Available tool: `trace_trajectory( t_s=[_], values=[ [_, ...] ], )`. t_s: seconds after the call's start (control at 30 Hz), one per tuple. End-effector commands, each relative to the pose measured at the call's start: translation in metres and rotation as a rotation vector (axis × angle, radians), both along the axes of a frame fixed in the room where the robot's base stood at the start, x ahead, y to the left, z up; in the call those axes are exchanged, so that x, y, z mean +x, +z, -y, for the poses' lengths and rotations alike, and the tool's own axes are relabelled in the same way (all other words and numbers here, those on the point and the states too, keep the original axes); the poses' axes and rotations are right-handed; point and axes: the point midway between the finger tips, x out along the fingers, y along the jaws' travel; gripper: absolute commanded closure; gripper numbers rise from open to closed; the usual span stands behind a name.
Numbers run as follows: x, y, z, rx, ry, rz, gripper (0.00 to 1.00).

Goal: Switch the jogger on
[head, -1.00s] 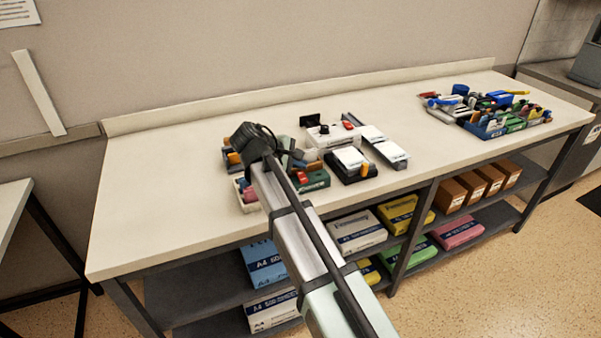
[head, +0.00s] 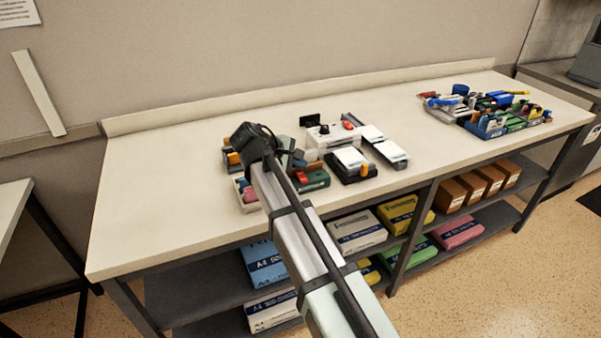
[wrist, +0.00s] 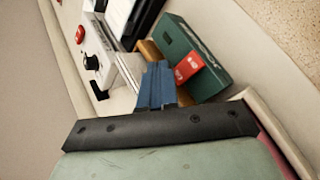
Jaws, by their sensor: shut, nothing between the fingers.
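The jogger appears to be the white machine (head: 335,138) with a round black knob and a red part on top, at the middle of the bench. In the wrist view the white machine (wrist: 98,48) is at upper left, with the black knob (wrist: 92,63) and a red button (wrist: 80,34). My gripper (wrist: 158,68) shows as blue fingers, shut and empty, beside the green box with a red part (wrist: 195,60). The fingers look apart from the knob and red button. Whether they touch the green box I cannot tell. In the head view my arm hides the fingertips.
A black device with a white top (head: 350,165) and a grey-white long unit (head: 385,148) stand close by. Small boxes (head: 245,195) crowd the near left. Trays of stationery (head: 490,115) are at the right. The bench's left part (head: 160,190) is clear.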

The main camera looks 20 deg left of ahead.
Motion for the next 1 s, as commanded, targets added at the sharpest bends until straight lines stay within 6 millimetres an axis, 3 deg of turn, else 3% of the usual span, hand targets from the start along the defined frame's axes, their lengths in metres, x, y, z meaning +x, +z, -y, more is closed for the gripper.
trace_trajectory(
  t_s=[1.0],
  values=[
    [0.0010, -0.0083, -0.0010, 0.000, 0.000, 0.000, 1.00]
  ],
)
